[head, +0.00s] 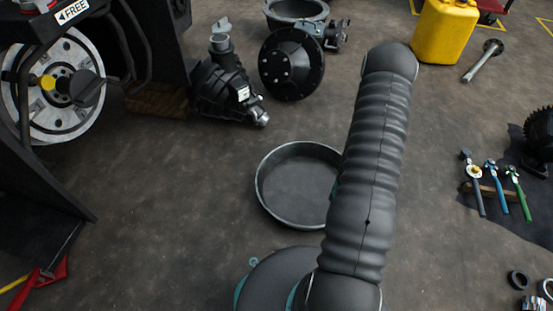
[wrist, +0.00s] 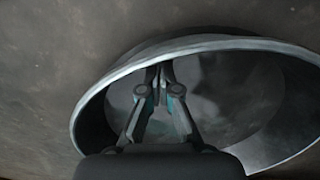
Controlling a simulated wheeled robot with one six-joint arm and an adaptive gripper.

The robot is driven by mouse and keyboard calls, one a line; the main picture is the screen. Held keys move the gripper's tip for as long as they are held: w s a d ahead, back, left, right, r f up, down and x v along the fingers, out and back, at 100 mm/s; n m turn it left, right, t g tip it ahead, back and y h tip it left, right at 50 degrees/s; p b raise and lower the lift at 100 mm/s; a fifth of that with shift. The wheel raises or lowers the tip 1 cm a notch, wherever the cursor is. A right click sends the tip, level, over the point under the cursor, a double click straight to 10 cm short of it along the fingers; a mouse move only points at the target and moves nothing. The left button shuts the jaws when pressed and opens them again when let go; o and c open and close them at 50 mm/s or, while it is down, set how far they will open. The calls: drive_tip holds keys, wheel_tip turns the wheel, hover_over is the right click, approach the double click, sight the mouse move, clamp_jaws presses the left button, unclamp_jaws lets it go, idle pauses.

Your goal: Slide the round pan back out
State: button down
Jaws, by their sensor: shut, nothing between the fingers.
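The round pan (head: 262,197) is a shallow grey metal pan lying on the floor in the middle of the head view. My arm covers its right edge there. In the wrist view its rim (wrist: 200,46) curves around my gripper (wrist: 158,72). The gripper's fingertips are together and empty, and they appear over the pan's inside near the rim. I cannot tell whether they touch the pan. In the head view the gripper is hidden behind my arm.
A forklift wheel hub (head: 62,92) and dark frame stand at the left. A black gearbox (head: 226,85), a round black housing (head: 291,63) and a yellow canister (head: 445,30) stand behind the pan. Tools (head: 497,190) lie on a dark mat at the right. Floor left of the pan is clear.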

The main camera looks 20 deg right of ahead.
drive_tip(key=shift+w, duration=0.15)
drive_tip(key=shift+w+a, duration=0.3)
drive_tip(key=shift+w, duration=0.65)
drive_tip(key=shift+r, duration=0.1)
wheel_tip(320, 180, up, 10)
drive_tip(key=p, duration=0.7)
idle(0.4)
